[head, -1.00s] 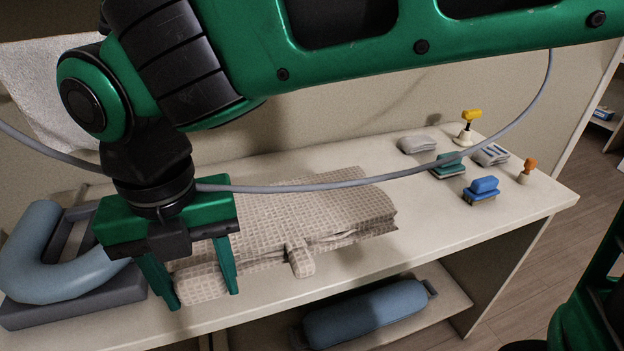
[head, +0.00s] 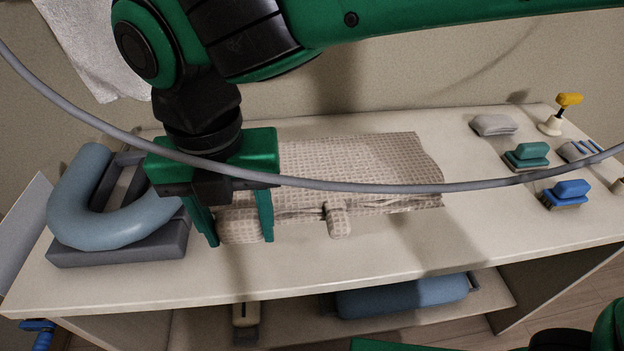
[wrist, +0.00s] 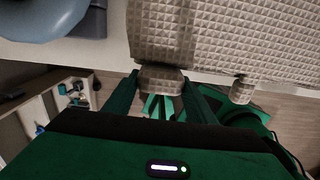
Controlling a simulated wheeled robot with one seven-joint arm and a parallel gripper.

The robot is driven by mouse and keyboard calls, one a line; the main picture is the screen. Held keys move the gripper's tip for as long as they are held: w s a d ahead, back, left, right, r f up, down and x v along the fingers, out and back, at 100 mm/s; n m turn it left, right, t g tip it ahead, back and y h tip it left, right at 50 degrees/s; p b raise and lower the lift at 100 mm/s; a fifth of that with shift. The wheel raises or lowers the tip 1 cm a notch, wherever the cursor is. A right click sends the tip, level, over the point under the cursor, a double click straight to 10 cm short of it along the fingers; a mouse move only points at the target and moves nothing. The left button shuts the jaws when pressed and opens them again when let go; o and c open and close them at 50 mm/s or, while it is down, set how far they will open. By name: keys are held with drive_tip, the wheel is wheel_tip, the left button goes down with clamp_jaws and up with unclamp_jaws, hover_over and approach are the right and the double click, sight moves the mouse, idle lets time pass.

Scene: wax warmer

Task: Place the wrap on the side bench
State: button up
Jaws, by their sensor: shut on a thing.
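The wrap (head: 365,155) is a folded beige waffle-weave cloth lying on the pale bench (head: 350,260). A short strap-like end (head: 338,221) hangs out from its front edge. My gripper (head: 240,240) points down at the wrap's front left end, one finger on each side of a rolled end of cloth, and is shut on it. In the wrist view the wrap (wrist: 220,30) fills the upper right, and the rolled end sits between the fingertips of my gripper (wrist: 161,82). Part of the wrap is hidden by my gripper and a grey cable.
A blue U-shaped cushion (head: 70,215) on a grey base (head: 120,250) stands left of my gripper. Brushes, including a blue one (head: 568,193) and a green one (head: 526,155), stand at the right. A blue bolster (head: 400,296) lies on the lower shelf. The front strip of bench is clear.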

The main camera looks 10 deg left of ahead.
hover_over(287, 234)
wheel_tip(287, 234, down, 6)
drive_tip(key=shift+s+r, duration=0.1)
drive_tip(key=shift+r, duration=0.05)
drive_tip(key=shift+f, duration=2.1)
drive_tip(key=o, duration=1.5)
wheel_tip(287, 234, up, 12)
drive_tip(key=shift+r, duration=0.1)
